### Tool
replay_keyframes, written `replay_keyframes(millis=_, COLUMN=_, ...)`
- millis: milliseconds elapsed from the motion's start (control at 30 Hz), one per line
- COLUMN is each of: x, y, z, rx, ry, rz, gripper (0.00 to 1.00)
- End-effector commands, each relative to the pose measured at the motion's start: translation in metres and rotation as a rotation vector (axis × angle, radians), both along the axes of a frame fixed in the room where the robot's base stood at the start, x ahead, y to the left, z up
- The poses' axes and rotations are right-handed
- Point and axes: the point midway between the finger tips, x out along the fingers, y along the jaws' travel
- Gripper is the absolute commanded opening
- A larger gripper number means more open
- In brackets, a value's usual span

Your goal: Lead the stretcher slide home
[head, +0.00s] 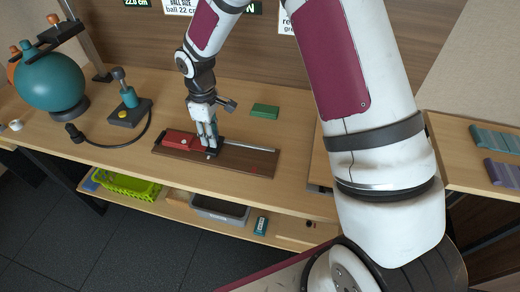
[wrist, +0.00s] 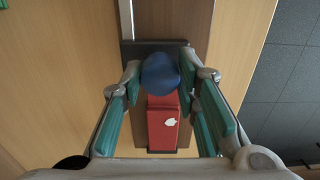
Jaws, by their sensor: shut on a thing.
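The slide's brown board (head: 238,160) lies on the wooden bench, with a metal rail (head: 250,146) along it toward the right. A red block (head: 179,139) sits at the board's left end, beside a black piece at my gripper. In the wrist view the red block (wrist: 163,130) has a white mark and adjoins a dark plate (wrist: 190,55). My gripper (head: 211,148) points down at the slide, shut on a dark blue knob (wrist: 160,74), its teal-padded fingers on either side. The knob is hidden by the fingers in the head view.
A green block (head: 265,111) lies behind the board. Bins (head: 220,210) sit on the lower shelf. The bench right of the board is partly behind my arm.

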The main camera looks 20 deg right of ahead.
Motion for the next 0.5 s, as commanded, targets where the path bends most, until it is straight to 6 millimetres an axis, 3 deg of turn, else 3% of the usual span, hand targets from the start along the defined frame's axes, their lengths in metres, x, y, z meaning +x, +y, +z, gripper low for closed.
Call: replay_keyframes(millis=500, x=0.0051, y=0.0046, z=0.0003, rx=0.0, ry=-0.002, rz=-0.003, gripper=0.0)
